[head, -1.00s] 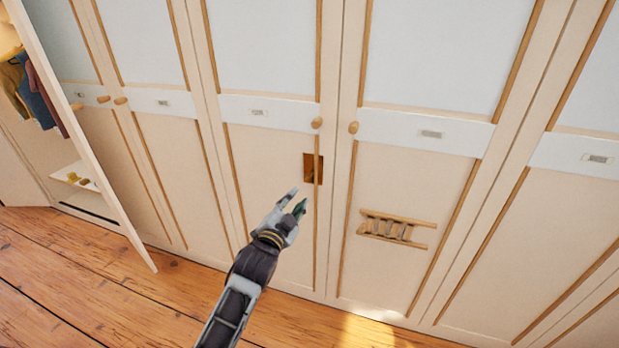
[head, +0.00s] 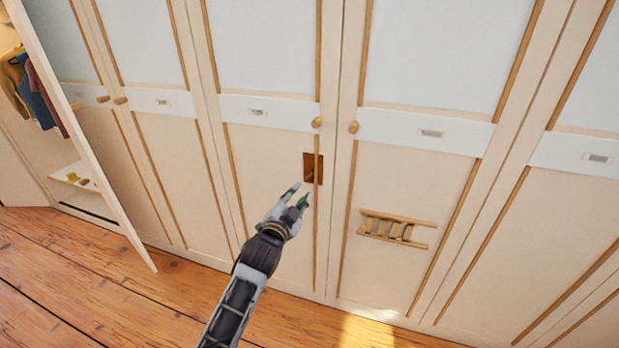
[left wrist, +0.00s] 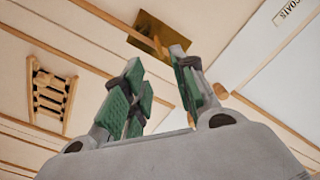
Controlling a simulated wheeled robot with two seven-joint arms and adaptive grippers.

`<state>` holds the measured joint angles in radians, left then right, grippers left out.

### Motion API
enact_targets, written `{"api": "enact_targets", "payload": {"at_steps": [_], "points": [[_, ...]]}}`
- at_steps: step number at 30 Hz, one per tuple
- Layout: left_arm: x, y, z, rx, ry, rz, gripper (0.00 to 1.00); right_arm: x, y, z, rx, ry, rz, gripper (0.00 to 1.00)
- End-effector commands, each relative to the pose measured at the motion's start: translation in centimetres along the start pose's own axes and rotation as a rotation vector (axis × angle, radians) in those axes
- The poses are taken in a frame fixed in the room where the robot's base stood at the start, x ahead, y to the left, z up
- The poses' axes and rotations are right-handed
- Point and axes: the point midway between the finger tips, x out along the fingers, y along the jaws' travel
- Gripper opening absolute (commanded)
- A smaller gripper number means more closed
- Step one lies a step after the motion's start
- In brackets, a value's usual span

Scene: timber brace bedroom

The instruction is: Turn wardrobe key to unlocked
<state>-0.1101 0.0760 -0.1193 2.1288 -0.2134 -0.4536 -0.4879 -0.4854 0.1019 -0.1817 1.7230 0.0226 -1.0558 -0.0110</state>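The wardrobe (head: 275,195) has pale doors with wooden trim. A brown, brassy lock plate (head: 309,168) sits on a middle door below a round knob (head: 317,122). The plate also shows in the left wrist view (left wrist: 150,30), partly crossed by a trim strip. The key cannot be made out clearly; a small dark shape shows on the plate. My left gripper (head: 297,195) is open and empty, just below the plate and apart from it. Its green-padded fingers (left wrist: 165,95) are spread in the left wrist view. My right gripper is not in view.
A small wooden rack (head: 393,229) is fixed on the door to the right. An open wardrobe door (head: 85,140) stands at the left, with hanging clothes (head: 35,90) and a shelf (head: 75,177) behind it. The plank floor (head: 90,275) is clear.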

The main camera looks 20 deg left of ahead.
Motion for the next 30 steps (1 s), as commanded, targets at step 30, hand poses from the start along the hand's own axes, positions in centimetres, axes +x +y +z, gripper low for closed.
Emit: {"api": "enact_targets", "payload": {"at_steps": [30], "points": [[8.3,0.0,0.0,-0.001,0.000,0.000,0.28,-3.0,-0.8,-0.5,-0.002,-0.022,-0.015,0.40]]}}
